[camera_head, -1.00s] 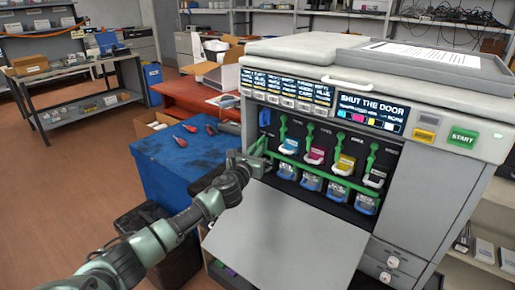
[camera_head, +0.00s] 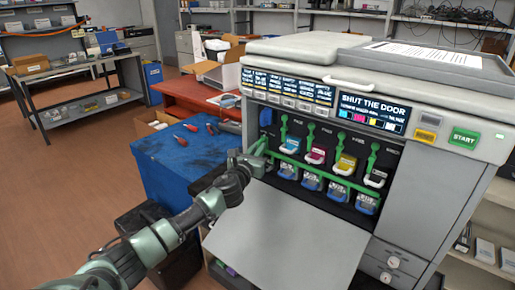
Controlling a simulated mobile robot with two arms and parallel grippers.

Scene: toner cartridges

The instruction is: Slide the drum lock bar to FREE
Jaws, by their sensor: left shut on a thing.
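The green drum lock bar (camera_head: 325,177) runs across the open front of the grey printer (camera_head: 425,195), below the colored toner cartridges. My left gripper (camera_head: 262,150) is at the bar's left end, shut on it; the fingers are small and partly hidden by my wrist. Blue, magenta, yellow and dark cartridges sit in a row, including the magenta one (camera_head: 317,155) and the yellow one (camera_head: 346,163). Green levers (camera_head: 373,158) stand above them, with blue-fronted units below the bar. The display (camera_head: 371,112) reads "SHUT THE DOOR". My right gripper is not in view.
A blue-topped cabinet (camera_head: 180,150) with red-handled tools stands left of the printer. A red table (camera_head: 195,95) is behind it.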

